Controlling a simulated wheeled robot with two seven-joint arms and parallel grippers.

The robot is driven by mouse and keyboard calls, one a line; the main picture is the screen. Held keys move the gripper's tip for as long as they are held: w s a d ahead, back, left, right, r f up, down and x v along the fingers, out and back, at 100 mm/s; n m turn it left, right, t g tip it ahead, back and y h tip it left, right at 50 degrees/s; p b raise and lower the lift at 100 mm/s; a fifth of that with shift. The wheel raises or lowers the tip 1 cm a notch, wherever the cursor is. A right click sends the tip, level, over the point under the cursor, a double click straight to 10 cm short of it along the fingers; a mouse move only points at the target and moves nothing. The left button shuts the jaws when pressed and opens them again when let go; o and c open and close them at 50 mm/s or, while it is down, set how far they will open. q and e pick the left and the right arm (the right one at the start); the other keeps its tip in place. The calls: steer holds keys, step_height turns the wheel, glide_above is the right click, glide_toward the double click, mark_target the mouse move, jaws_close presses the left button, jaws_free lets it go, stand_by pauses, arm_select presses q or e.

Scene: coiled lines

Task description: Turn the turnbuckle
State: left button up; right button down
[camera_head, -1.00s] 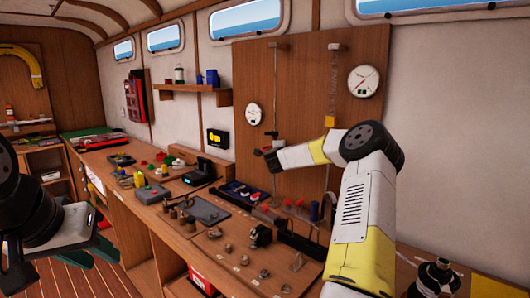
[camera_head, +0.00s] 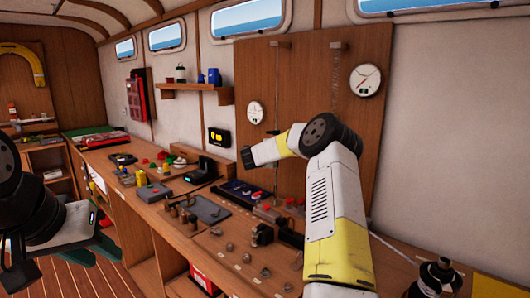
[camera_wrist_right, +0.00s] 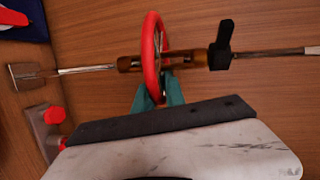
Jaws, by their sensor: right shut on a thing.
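The turnbuckle (camera_wrist_right: 190,60) shows in the right wrist view as a bronze-coloured body between two thin metal rods, with a red ring (camera_wrist_right: 151,40) around it. My right gripper (camera_wrist_right: 158,94) has its teal fingers shut on the lower edge of the red ring. A black piece (camera_wrist_right: 221,45) sits on the turnbuckle's right end. In the head view my right arm (camera_head: 335,210) hides the right gripper, and I cannot make out the turnbuckle there. My left gripper (camera_head: 90,247) is open and empty at the left, over the floor, away from the turnbuckle.
A wooden wall panel (camera_head: 298,75) carries two vertical lines and two round gauges (camera_head: 365,80). Below it the bench (camera_head: 205,262) holds a grey tray (camera_head: 209,212), a black device (camera_head: 201,174) and several small fittings. A red-topped bracket (camera_wrist_right: 47,125) stands near the right gripper.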

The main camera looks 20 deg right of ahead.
steer(key=shift+s+d+f, duration=0.1)
steer(key=shift+d+f, duration=0.15)
steer(key=shift+f, duration=0.15)
steer(key=c, duration=1.5)
jaws_free()
steer(key=shift+r, duration=0.15)
steer(key=v, duration=0.7)
steer(key=shift+s+a+r, duration=0.15)
steer(key=shift+s+a, duration=0.05)
steer(key=shift+a, duration=0.05)
